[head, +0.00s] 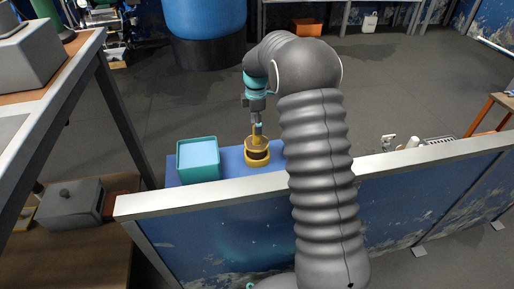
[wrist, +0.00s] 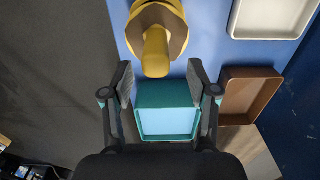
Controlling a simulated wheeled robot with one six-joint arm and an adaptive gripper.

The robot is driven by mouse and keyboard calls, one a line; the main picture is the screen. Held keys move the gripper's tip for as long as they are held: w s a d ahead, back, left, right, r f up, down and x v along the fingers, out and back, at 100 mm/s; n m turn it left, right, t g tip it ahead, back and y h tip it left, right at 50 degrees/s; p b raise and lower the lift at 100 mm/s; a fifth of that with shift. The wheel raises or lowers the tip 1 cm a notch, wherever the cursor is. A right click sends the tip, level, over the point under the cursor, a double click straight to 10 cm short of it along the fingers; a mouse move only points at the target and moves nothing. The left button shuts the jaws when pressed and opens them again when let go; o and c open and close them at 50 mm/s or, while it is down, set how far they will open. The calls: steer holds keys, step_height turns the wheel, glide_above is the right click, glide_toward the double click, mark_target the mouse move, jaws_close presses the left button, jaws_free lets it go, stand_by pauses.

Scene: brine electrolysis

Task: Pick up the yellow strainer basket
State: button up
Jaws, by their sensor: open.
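The yellow strainer basket (head: 257,155) stands on a blue surface, with an upright yellow handle or post rising from it. In the wrist view the yellow strainer basket (wrist: 157,48) shows at the top, with a brown disc-like part and the rounded handle end towards the camera. My gripper (wrist: 161,82) is open, its two fingers apart either side of the line of the handle and nothing held between them. In the head view my gripper (head: 258,127) is directly above the basket. Whether a finger touches the handle cannot be told.
A teal square bin (head: 198,160) stands left of the basket; in the wrist view the teal bin (wrist: 168,122) lies below the handle. A white tray (wrist: 272,18) and a brown tray (wrist: 250,95) are at right. A white-topped barrier (head: 230,198) runs in front.

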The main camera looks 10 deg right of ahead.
mark_target(257, 143)
steer(key=f, duration=0.5)
steer(key=shift+w+d, duration=0.15)
steer(key=shift+w, duration=0.05)
jaws_close()
